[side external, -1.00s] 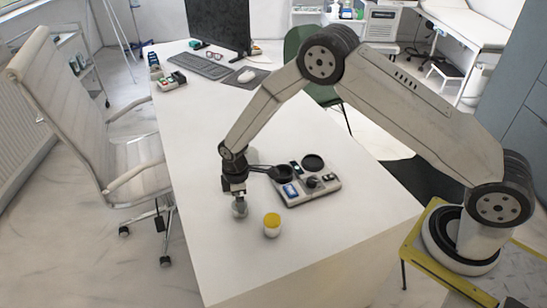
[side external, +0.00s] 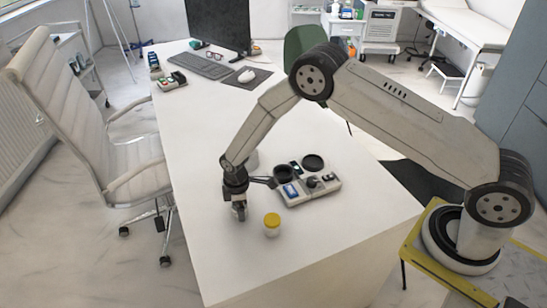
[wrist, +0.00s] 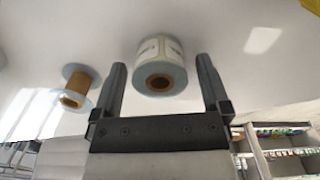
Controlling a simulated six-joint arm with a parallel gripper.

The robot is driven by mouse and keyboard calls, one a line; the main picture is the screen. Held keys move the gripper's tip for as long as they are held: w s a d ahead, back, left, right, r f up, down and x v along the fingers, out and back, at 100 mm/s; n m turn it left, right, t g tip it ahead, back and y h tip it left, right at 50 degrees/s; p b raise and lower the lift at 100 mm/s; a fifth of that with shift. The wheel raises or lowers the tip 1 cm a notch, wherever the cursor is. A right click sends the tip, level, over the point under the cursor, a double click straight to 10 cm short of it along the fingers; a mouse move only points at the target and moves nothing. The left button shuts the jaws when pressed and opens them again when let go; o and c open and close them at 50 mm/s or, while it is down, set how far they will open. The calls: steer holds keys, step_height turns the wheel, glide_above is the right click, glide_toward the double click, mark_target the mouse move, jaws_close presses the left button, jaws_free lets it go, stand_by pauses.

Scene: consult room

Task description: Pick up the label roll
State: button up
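The label roll (wrist: 160,50) is white with a brown core and shows in the wrist view between my two fingers, near their tips. My gripper (wrist: 161,63) is open, with a visible gap between the roll and each finger. In the side external view my gripper (side external: 239,213) points down, low over the front left part of the desk. The roll is mostly hidden behind the fingers there, so I cannot tell its exact contact with the desk.
A pale spool with a brown core (wrist: 78,92) shows left in the wrist view. The desk's left edge is close.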

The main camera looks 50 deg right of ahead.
steer(key=c, duration=1.1)
steer(key=shift+r, duration=0.2)
steer(key=shift+r, duration=0.9)
steer(key=s+r, duration=0.3)
steer(key=s, duration=0.1)
steer(key=s+d+r, duration=0.1)
steer(key=s+r, duration=0.2)
steer(key=s+d+r, duration=0.1)
steer(key=s+r, duration=0.3)
steer(key=shift+s, duration=0.3)
steer(key=shift+s+d+r, duration=0.1)
steer(key=shift+s+r, duration=0.1)
steer(key=shift+s, duration=0.35)
steer(key=shift+s+d+r, duration=0.1)
steer(key=shift+s+r, duration=0.1)
steer(key=shift+s, duration=0.35)
steer(key=shift+w, duration=0.1)
